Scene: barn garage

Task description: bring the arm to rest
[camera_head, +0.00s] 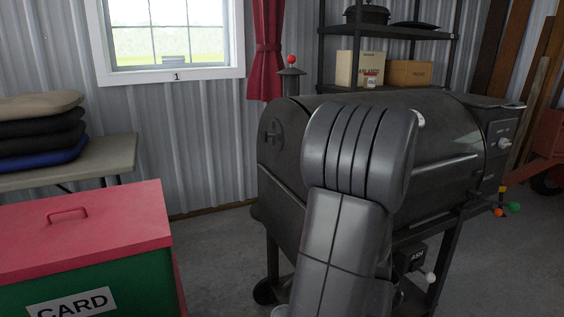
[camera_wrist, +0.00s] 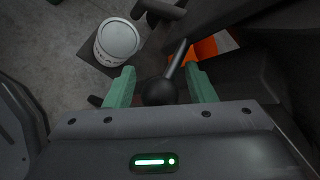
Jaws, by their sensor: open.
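My gripper (camera_wrist: 160,88) shows in the wrist view with its two pale green fingers apart. A dark round knob (camera_wrist: 158,92) on a grey rod (camera_wrist: 178,60) lies between the fingers in the picture. I cannot tell whether either finger touches it. My grey arm (camera_head: 345,210) rises in the middle of the head view and hides part of the black smoker grill (camera_head: 440,140) behind it. The gripper itself is not visible in the head view.
A red-lidded green box (camera_head: 85,235) marked CARD stands at the left. A bench (camera_head: 90,160) with stacked cushions (camera_head: 35,125) is behind it. In the wrist view, a white bucket (camera_wrist: 117,40) stands on the floor, and an orange-and-white item (camera_wrist: 208,48) lies near the rod.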

